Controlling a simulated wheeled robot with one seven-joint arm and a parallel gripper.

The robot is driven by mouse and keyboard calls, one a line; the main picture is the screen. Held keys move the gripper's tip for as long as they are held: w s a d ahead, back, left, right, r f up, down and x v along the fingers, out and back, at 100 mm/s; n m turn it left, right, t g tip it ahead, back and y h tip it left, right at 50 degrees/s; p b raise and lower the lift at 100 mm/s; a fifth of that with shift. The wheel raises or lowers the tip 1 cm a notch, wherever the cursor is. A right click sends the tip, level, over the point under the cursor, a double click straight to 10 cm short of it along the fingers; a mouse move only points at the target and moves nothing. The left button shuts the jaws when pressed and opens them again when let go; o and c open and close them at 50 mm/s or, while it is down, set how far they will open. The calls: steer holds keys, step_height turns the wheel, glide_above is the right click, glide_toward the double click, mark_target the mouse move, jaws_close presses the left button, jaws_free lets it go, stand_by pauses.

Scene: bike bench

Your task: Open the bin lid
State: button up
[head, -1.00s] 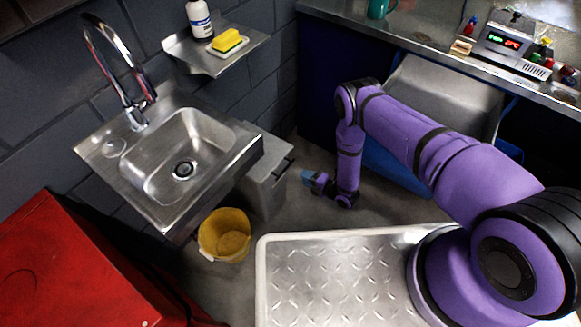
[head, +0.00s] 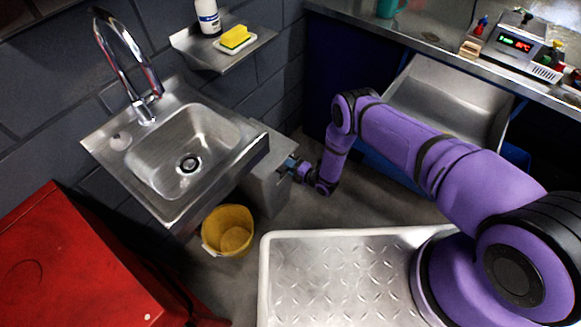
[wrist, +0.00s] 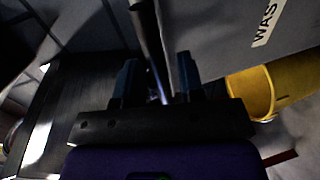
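The bin (head: 262,190) is a grey metal box standing on the floor beside the sink. Its lid (head: 276,147) looks shut and is partly hidden by the sink and my gripper. In the wrist view, the bin's pale wall (wrist: 225,35) carries a label starting "WAS". A dark bar handle (wrist: 149,35) runs down toward the space between my fingers. My gripper (head: 290,166) is at the bin's right edge, by the handle. In the wrist view, my gripper (wrist: 159,82) has its two fingers apart, with gaps beside the bar. Whether a finger touches the bar is unclear.
A steel sink (head: 190,150) overhangs the bin on the left. A yellow bucket (head: 228,231) stands on the floor in front of the bin. A red cabinet (head: 75,265) is at lower left.

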jaws_close()
steer(key=shift+r, duration=0.1)
